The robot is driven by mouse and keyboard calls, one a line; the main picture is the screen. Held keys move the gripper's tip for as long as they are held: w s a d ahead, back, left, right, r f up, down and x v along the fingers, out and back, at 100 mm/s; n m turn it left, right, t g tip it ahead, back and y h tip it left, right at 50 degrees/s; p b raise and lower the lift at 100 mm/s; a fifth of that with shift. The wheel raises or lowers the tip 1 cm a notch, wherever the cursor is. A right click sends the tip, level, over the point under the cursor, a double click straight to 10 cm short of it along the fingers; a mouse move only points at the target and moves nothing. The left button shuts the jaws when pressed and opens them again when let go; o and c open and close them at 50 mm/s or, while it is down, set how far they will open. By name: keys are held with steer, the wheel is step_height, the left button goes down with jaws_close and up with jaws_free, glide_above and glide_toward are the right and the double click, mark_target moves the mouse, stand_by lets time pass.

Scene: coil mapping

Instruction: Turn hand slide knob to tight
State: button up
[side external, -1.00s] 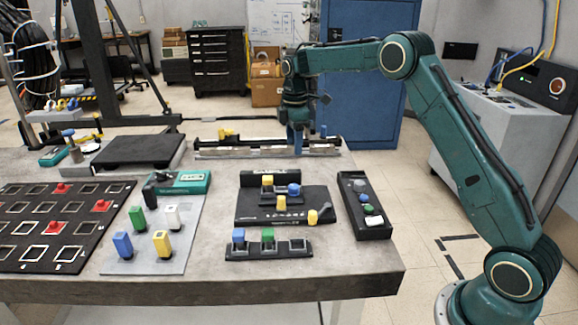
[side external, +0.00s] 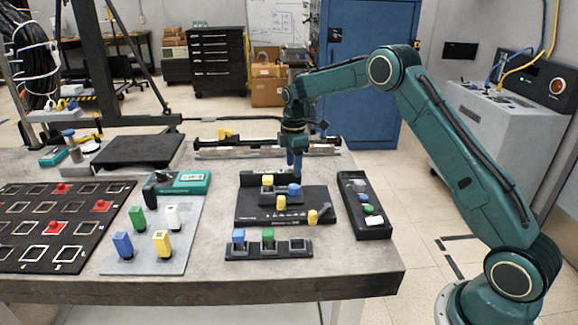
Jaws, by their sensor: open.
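My gripper (side external: 295,172) points straight down over the back of the black stepped block (side external: 318,199) in the middle of the table. Its blue fingers are open and appear empty. A blue knob (side external: 294,190) on that block lies just below the fingertips in the picture; I cannot tell whether they touch. Yellow knobs (side external: 282,202) also stand on the block. The long slide rail (side external: 220,151) lies behind, with a yellow piece (side external: 226,134) near its left end. No label shows which knob is the hand slide knob.
A black tray (side external: 381,228) with small parts stands right of the block. A socket strip (side external: 243,251) lies in front. A grey board (side external: 182,252) with coloured pegs and a black grid panel (side external: 50,250) lie left. The table's front right is bare.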

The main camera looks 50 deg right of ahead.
mark_target(293, 186)
steer(key=shift+f, duration=3.5)
steer(key=c, duration=1)
